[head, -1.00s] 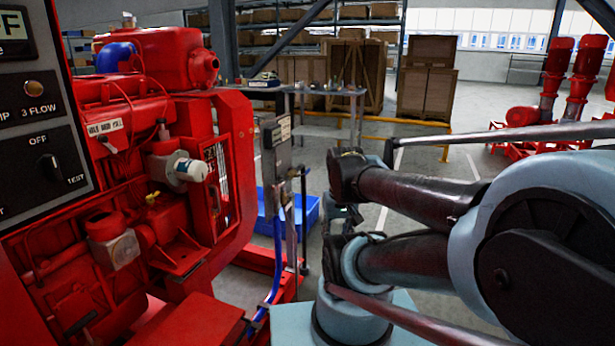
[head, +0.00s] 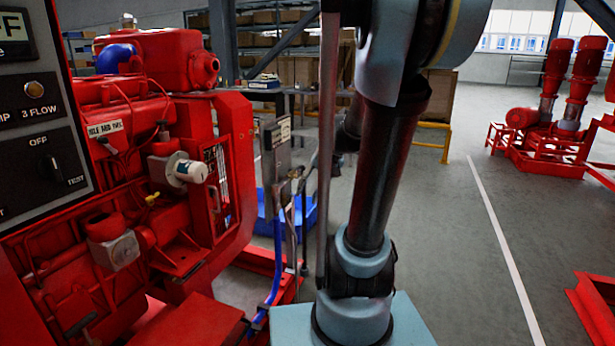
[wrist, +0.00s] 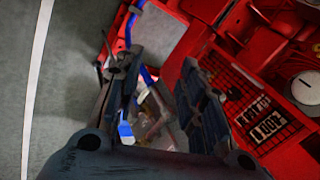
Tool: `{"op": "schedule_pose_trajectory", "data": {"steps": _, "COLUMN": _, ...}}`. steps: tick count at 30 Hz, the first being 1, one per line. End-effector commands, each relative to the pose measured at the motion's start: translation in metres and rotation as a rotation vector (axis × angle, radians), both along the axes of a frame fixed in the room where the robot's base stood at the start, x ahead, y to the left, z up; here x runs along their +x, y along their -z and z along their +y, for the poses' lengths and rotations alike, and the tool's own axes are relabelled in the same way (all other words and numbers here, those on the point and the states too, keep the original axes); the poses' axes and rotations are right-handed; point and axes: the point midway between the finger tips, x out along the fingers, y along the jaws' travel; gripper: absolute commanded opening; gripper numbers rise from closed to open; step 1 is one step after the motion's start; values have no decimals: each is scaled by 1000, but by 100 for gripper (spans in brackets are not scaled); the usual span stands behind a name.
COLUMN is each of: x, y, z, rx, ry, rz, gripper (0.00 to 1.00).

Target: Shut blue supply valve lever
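In the wrist view my gripper (wrist: 162,72) is open, its two dark fingers apart and nothing clearly held between them. A small bright blue piece (wrist: 125,128) shows between the fingers, near the left one; it may be the blue valve lever, but I cannot be sure. A blue hose (wrist: 149,75) runs beyond the fingertips. In the head view the blue hose (head: 277,262) rises beside a grey upright panel (head: 276,145) at the engine's right. My gripper cannot be made out in the head view, and I cannot tell the lever's position there.
The red diesel engine (head: 150,150) fills the left, with a control panel (head: 45,150) at the near left edge. A blue bin (head: 311,219) lies on the floor behind the hose. Red pumps (head: 572,90) stand far right.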

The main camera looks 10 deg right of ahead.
Motion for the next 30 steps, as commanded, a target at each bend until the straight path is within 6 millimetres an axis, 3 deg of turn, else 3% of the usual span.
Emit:
{"op": "schedule_pose_trajectory", "data": {"steps": 14, "x": 116, "y": -12, "z": -11, "rx": 269, "ry": 77, "rz": -23, "gripper": 37}}
{"op": "schedule_pose_trajectory", "data": {"steps": 30, "x": 233, "y": 6, "z": -60, "rx": 566, "ry": 147, "rz": -88, "gripper": 37}}
